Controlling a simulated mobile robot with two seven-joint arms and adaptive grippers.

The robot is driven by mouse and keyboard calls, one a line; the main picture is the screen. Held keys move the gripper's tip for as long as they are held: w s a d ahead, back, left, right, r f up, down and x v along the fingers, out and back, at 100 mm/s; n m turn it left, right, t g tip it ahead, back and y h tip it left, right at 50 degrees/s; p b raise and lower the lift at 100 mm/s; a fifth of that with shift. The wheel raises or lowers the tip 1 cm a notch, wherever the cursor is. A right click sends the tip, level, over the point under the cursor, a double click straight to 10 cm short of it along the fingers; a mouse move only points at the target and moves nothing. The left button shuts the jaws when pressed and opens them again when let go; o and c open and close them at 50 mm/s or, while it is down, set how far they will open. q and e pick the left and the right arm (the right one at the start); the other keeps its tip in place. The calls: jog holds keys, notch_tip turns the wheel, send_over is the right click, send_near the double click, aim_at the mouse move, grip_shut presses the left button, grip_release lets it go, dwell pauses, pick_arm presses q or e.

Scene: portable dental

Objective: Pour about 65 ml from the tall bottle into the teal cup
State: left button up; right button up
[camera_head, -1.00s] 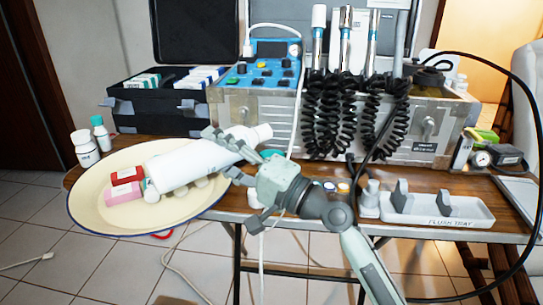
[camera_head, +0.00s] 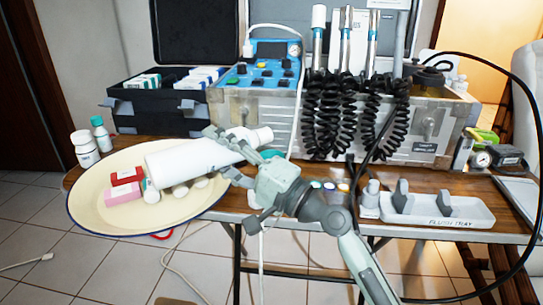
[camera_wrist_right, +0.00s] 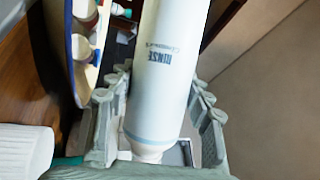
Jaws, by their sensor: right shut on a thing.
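The tall white bottle (camera_head: 190,160) lies strongly tilted over the cream plate, its neck up to the right and its base to the lower left. My right gripper (camera_head: 232,158) is shut on it near the neck. In the right wrist view the bottle (camera_wrist_right: 165,65), with "RINSE" printed on it, sits between the fingers of my right gripper (camera_wrist_right: 160,115). A teal patch, probably the teal cup (camera_head: 272,153), shows just behind my right gripper below the bottle's mouth; most of it is hidden. No liquid stream is visible. My left gripper is not in view.
The cream plate (camera_head: 95,210) holds red and pink boxes (camera_head: 125,185) and small bottles. White bottles (camera_head: 85,150) stand behind it. The dental unit (camera_head: 255,110) with coiled hoses backs the table. A white flush tray (camera_head: 470,215) lies right. A black cable loops across the right side.

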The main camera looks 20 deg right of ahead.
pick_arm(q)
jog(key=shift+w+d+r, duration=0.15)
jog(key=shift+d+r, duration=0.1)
pick_arm(e)
jog(key=shift+a+r+m, duration=0.1)
jog(key=shift+a+m, duration=0.05)
jog(key=shift+m, duration=0.15)
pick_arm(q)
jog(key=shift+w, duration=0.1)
pick_arm(e)
jog(key=shift+s+a, duration=0.2)
jog(key=shift+a, duration=0.3)
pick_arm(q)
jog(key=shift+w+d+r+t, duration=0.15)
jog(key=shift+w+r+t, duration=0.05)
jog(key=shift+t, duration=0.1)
pick_arm(e)
jog(key=shift+t, duration=0.3)
dwell(0.8)
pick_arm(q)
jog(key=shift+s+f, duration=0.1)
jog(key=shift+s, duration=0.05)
